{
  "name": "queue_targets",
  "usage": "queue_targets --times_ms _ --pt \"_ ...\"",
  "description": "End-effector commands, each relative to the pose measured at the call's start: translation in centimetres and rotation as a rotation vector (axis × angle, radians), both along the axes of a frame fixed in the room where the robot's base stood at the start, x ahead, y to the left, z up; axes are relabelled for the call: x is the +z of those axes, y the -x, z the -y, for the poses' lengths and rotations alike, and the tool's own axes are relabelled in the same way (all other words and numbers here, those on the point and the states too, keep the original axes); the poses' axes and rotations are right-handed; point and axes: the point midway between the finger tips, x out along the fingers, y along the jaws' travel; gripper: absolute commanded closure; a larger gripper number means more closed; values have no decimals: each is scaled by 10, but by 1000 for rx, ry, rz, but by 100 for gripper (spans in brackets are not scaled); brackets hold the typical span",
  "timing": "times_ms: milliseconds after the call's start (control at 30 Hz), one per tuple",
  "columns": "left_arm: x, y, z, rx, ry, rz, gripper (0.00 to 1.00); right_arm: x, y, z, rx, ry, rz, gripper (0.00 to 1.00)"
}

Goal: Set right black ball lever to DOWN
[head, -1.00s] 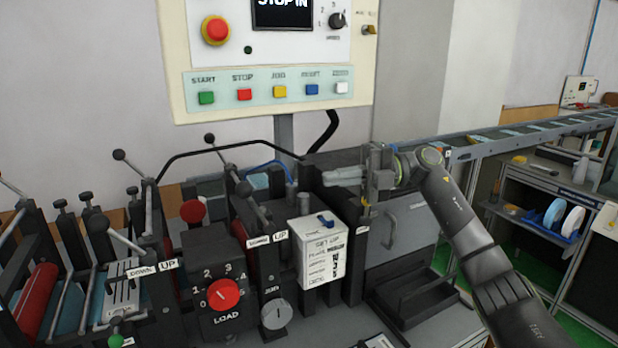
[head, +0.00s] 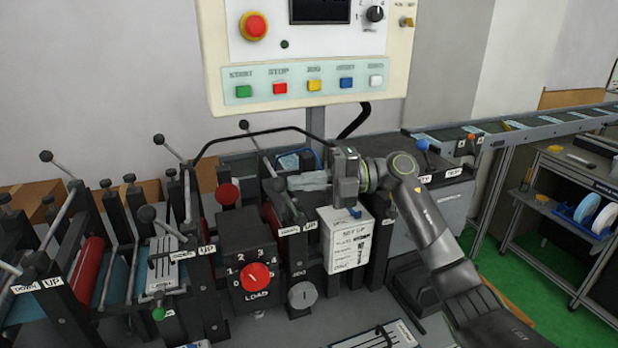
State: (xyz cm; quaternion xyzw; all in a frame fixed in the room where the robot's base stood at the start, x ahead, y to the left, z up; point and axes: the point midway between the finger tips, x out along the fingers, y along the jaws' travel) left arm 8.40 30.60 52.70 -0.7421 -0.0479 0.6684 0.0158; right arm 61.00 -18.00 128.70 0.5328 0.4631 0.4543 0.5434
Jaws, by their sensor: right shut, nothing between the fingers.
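The right black ball lever (head: 276,186) stands at the right-hand roller station, its dark ball end partly lost beside my fingers. Its arm slopes down to the right, toward the DOWN/UP plate (head: 298,228). I cannot tell clearly which setting it is at. My right gripper (head: 293,182) points left, its pale fingers shut and empty, with the tips close to the ball end. Whether they touch it I cannot tell. My left gripper is not in view.
A farther ball-ended lever (head: 244,126) rises just behind. The LOAD dial box (head: 248,262) and white label box (head: 346,240) stand in front. A control panel (head: 308,80) hangs above. More ball levers (head: 147,214) are at left; a conveyor (head: 540,131) runs right.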

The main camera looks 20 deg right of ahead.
Motion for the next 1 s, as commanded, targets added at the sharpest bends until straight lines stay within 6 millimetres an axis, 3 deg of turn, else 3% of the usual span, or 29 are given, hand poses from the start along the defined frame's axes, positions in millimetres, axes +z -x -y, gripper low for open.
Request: queue_targets --times_ms 233,533,1000 --pt "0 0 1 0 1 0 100 1 0 -2 2 18 2 100" --pt "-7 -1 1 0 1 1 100 -2 1 -19 2 104 5 100" --pt "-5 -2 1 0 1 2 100 1 1 -14 0 105 3 100"
